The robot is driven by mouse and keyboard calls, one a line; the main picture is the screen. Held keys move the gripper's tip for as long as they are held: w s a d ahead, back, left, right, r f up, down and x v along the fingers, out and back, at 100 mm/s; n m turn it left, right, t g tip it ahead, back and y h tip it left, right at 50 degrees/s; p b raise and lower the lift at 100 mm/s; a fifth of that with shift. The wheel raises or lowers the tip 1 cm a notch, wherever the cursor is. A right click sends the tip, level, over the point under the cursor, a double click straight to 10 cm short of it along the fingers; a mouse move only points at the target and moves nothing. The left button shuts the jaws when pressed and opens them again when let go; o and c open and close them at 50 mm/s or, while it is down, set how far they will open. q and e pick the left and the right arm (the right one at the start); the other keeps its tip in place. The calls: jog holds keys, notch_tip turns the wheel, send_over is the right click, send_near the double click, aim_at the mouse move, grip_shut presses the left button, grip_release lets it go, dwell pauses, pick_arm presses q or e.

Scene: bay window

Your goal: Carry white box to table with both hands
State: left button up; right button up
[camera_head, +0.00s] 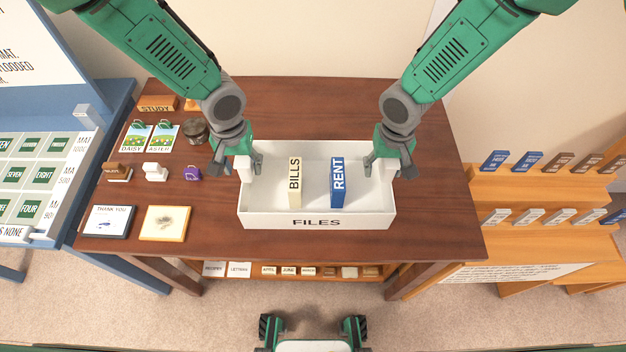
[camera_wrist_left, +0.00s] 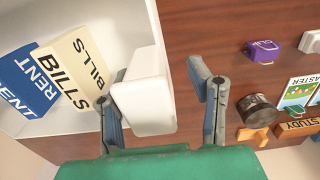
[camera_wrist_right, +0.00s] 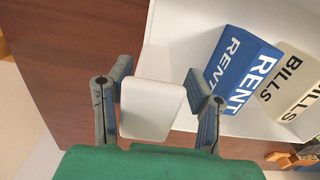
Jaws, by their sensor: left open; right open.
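The white box (camera_head: 262,218), labelled FILES, sits on the brown table (camera_head: 435,215). It holds a cream BILLS block (camera_head: 295,181) and a blue RENT block (camera_head: 337,182), both upright. My left gripper (camera_head: 237,168) is open at the box's left end. In the left wrist view its fingers stand either side of a white handle block (camera_wrist_left: 145,90), with a gap on the right. My right gripper (camera_head: 390,168) is open at the right end. In the right wrist view its fingers stand either side of the other white handle block (camera_wrist_right: 152,98). Finger contact is unclear.
Picture cards, stamps, a purple block (camera_head: 192,173), a dark round jar (camera_head: 195,131) and two framed pads (camera_head: 164,223) occupy the table's left part. A blue stand (camera_head: 100,110) is on the left, a tiered wooden rack (camera_head: 540,190) on the right. The table's right strip is clear.

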pick_arm(q)
jog(key=shift+d, duration=0.2)
pick_arm(e)
jog(key=shift+d, duration=0.2)
pick_arm(q)
jog(key=shift+d+r, duration=0.15)
jog(key=shift+d, duration=0.25)
grip_shut()
pick_arm(e)
jog(key=shift+d+f, duration=0.1)
jog(key=shift+d, duration=0.3)
grip_shut()
pick_arm(q)
jog(key=shift+d, duration=0.1)
pick_arm(e)
jog(key=shift+d, duration=0.1)
